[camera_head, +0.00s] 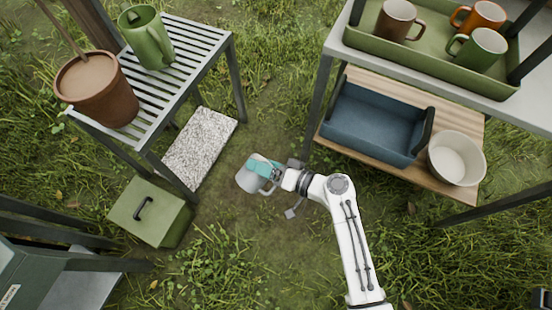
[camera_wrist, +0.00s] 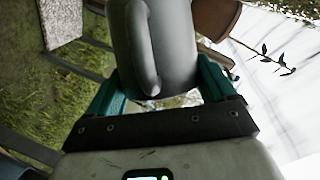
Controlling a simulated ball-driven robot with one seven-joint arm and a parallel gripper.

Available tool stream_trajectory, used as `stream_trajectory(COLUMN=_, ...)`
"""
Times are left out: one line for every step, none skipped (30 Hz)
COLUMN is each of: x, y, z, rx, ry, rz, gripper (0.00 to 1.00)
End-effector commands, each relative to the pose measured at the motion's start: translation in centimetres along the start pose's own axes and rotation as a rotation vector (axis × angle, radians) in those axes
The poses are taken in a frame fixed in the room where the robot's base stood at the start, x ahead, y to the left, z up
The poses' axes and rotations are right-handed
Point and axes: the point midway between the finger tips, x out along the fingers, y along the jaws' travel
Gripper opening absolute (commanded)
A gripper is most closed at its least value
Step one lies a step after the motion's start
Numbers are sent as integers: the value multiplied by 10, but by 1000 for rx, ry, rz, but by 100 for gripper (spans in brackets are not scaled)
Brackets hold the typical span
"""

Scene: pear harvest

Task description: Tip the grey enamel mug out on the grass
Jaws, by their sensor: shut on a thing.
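The grey enamel mug (camera_head: 249,180) is in the middle of the head view, held above the bare, grassy ground between the two tables. My gripper (camera_head: 264,167), with teal fingers, is shut on it. In the wrist view the mug (camera_wrist: 178,45) sits between the teal fingers, its handle facing the camera. The surroundings there are rolled sideways, with grass at left and bright sky at right, so the mug appears tilted well over. Its mouth and any contents are hidden.
A slatted table (camera_head: 184,62) at left holds a green jug (camera_head: 147,38) and a terracotta pot (camera_head: 100,95). A stone slab (camera_head: 200,147) and green box (camera_head: 150,212) are below. A shelf unit at right holds a green tray (camera_head: 425,55), blue crate (camera_head: 370,125) and white bowl (camera_head: 456,158). Grass (camera_head: 235,262) is open in front.

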Motion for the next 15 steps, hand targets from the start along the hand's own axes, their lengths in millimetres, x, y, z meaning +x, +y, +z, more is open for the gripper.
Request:
stream_trajectory(x=0, y=0, z=-1, rx=6, ry=1, rz=-3, gripper=39)
stream_trajectory(x=0, y=0, z=-1, rx=9, ry=1, rz=-5, gripper=39)
stream_trajectory(x=0, y=-1, z=-1, rx=14, ry=1, rz=-7, gripper=39)
stream_trajectory(x=0, y=-1, z=-2, rx=18, ry=0, rz=-8, gripper=39)
stream_trajectory(x=0, y=-1, z=-2, rx=21, ry=0, rz=-10, gripper=39)
stream_trajectory(x=0, y=-1, z=-2, rx=27, ry=0, rz=-12, gripper=39)
stream_trajectory(x=-1, y=-1, z=-2, rx=30, ry=0, rz=-13, gripper=39)
stream_trajectory(x=-1, y=-1, z=-2, rx=34, ry=1, rz=-15, gripper=39)
stream_trajectory(x=-1, y=-1, z=-2, rx=40, ry=1, rz=-17, gripper=39)
stream_trajectory(x=-1, y=-1, z=-2, rx=44, ry=1, rz=-19, gripper=39)
stream_trajectory(x=-1, y=-1, z=-2, rx=48, ry=1, rz=-20, gripper=39)
stream_trajectory(x=-1, y=-1, z=-3, rx=53, ry=1, rz=-22, gripper=39)
stream_trajectory(x=-1, y=-1, z=-3, rx=57, ry=1, rz=-24, gripper=39)
stream_trajectory(x=-1, y=-1, z=-3, rx=60, ry=1, rz=-25, gripper=39)
stream_trajectory(x=-1, y=-1, z=-3, rx=65, ry=1, rz=-27, gripper=39)
